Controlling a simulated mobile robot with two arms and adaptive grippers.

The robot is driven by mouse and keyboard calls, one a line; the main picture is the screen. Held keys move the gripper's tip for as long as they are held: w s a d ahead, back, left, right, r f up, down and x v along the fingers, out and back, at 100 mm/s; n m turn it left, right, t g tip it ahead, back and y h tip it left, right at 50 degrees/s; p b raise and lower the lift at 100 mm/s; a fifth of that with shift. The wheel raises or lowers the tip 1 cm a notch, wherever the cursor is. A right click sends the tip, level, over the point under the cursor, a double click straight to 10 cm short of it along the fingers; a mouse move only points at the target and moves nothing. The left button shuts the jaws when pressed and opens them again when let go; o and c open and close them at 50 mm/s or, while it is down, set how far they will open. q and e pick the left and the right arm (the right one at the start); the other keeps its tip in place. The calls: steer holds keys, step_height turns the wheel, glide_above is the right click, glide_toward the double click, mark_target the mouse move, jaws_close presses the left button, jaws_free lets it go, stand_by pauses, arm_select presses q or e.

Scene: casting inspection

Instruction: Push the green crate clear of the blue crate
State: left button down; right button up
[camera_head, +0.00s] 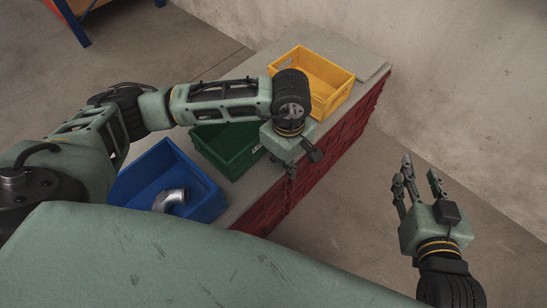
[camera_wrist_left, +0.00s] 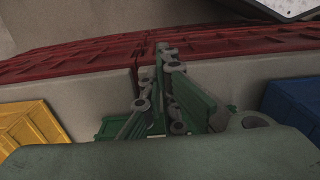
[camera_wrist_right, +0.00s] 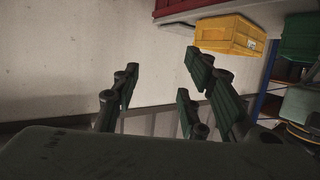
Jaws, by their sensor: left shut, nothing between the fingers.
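The green crate (camera_head: 217,166) stands on the bench between the blue crate and the yellow one, partly hidden by my left arm. The blue crate (camera_head: 214,207) is at its lower left in the head view, with a narrow strip of bench top showing between them. It also shows at the right of the left wrist view (camera_wrist_left: 293,107). My left gripper (camera_head: 291,172) is shut and empty, fingers down beside the green crate's right end. I cannot tell whether it touches. In the left wrist view its fingers (camera_wrist_left: 165,85) hide most of the green crate (camera_wrist_left: 112,127). My right gripper (camera_head: 418,180) is open and empty, off the bench.
A yellow crate (camera_head: 340,93) stands at the bench's far end, beyond my left wrist. A grey pipe elbow (camera_head: 169,199) lies in the blue crate. The bench (camera_head: 262,193) has a red side dropping to the floor. A blue-legged rack (camera_head: 77,22) is at top left.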

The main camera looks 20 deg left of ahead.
arm_select(q)
steer(key=shift+w+a+f, duration=0.25)
steer(key=shift+a+f, duration=0.2)
steer(key=shift+a, duration=0.2)
steer(key=shift+w+a+f, duration=0.2)
steer(key=shift+a+f, duration=0.2)
steer(key=shift+a, duration=0.2)
steer(key=shift+w+a+r+b, duration=0.1)
steer(key=shift+w+a+b, duration=0.2)
steer(key=shift+a, duration=0.35)
arm_select(e)
steer(key=shift+w+a+r+t+y, duration=0.2)
steer(key=shift+r+t, duration=0.25)
steer(key=shift+r, duration=0.35)
steer(key=shift+w+a+r+t+y, duration=0.2)
steer(key=shift+r+t, duration=0.3)
steer(key=shift+r, duration=0.35)
steer(key=shift+w+a+r+t+y, duration=0.15)
steer(key=shift+w+r+t, duration=0.25)
steer(key=shift+r, duration=0.4)
steer(key=shift+s, duration=0.1)
